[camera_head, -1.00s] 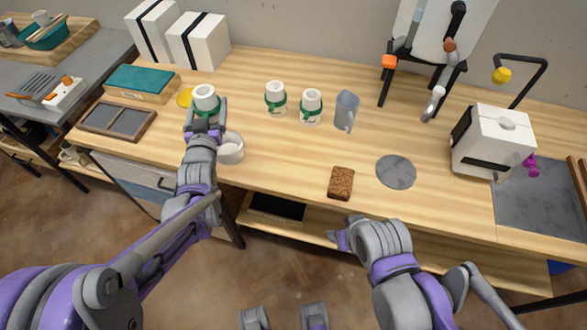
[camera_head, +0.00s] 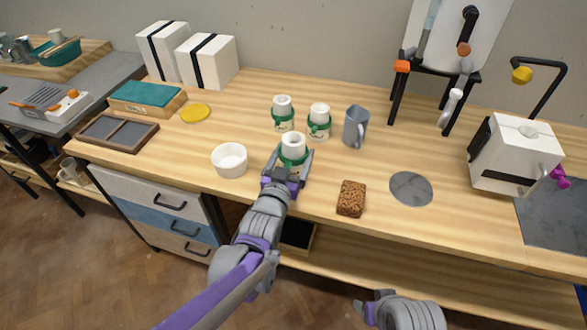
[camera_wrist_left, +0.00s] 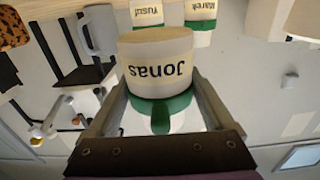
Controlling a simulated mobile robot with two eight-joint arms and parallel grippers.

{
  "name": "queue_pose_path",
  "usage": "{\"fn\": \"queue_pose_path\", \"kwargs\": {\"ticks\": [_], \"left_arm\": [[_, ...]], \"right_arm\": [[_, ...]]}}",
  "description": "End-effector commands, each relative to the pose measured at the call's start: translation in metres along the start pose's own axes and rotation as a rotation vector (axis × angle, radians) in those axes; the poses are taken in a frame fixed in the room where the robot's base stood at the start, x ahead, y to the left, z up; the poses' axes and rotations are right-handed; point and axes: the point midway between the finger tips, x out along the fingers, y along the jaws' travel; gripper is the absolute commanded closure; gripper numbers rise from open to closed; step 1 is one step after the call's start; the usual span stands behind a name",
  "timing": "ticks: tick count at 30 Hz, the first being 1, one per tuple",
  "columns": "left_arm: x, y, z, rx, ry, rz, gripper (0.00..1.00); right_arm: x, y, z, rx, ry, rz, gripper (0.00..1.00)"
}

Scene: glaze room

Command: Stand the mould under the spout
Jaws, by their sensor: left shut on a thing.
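My left gripper (camera_head: 289,166) is shut on a white mould (camera_head: 293,143) with a green band, held upright near the middle of the worktop. In the left wrist view the held mould (camera_wrist_left: 156,62) reads "Jonas", upside down. Two similar moulds stand behind it, one at left (camera_head: 282,108) and one at right (camera_head: 319,118); the wrist view shows the names "Yusuf" and "Marek" on them. A white box-shaped machine (camera_head: 510,150) at right has a grey spout-like part and a magenta knob (camera_head: 560,176) on its side. My right gripper (camera_head: 370,308) is low at the bottom, its fingers unclear.
A grey jug (camera_head: 356,127), brown sponge (camera_head: 351,199) and flat grey disc (camera_head: 411,188) lie between the held mould and the machine. A white bowl (camera_head: 229,160) and yellow disc (camera_head: 195,113) are to the left. A dark slab (camera_head: 555,222) lies at far right.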

Motion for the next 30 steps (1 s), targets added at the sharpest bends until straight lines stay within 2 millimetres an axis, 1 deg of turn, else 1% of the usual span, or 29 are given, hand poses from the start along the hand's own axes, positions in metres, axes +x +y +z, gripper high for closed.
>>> {"fn": "queue_pose_path", "kwargs": {"ticks": [4, 9, 10, 18, 22, 23, 24, 25, 30], "left_arm": [[0.0, 0.0, 0.012, 0.001, 0.002, 0.0, 0.81], [0.0, 0.0, 0.036, 0.001, 0.001, 0.0, 0.81], [0.0, 0.0, 0.039, 0.001, 0.002, 0.0, 0.81], [0.0, 0.0, 0.039, 0.0, 0.002, 0.0, 0.81], [0.0, 0.0, 0.043, 0.0, 0.002, 0.0, 0.81], [0.0, 0.0, 0.043, 0.0, 0.001, 0.0, 0.11], [0.0, 0.0, 0.043, 0.0, 0.001, 0.0, 0.03], [0.0, 0.0, 0.043, 0.0, 0.001, 0.0, 0.0], [0.0, 0.0, 0.043, 0.0, 0.001, 0.0, 0.0]], "right_arm": [[0.005, 0.0, 0.002, 0.0, -0.002, 0.0, 0.39], [0.014, 0.0, 0.005, 0.0, -0.005, 0.0, 0.39], [0.015, 0.0, 0.005, 0.0, -0.006, 0.0, 0.39], [0.014, 0.0, 0.005, 0.0, -0.005, 0.0, 0.39], [0.018, 0.0, 0.006, 0.0, -0.007, 0.0, 0.39], [0.017, 0.0, 0.006, 0.0, -0.006, 0.0, 0.39], [0.017, 0.0, 0.006, 0.0, -0.006, 0.0, 0.39], [0.017, 0.0, 0.006, 0.0, -0.006, 0.0, 0.39], [0.017, 0.0, 0.006, 0.0, -0.006, 0.0, 0.39]]}}
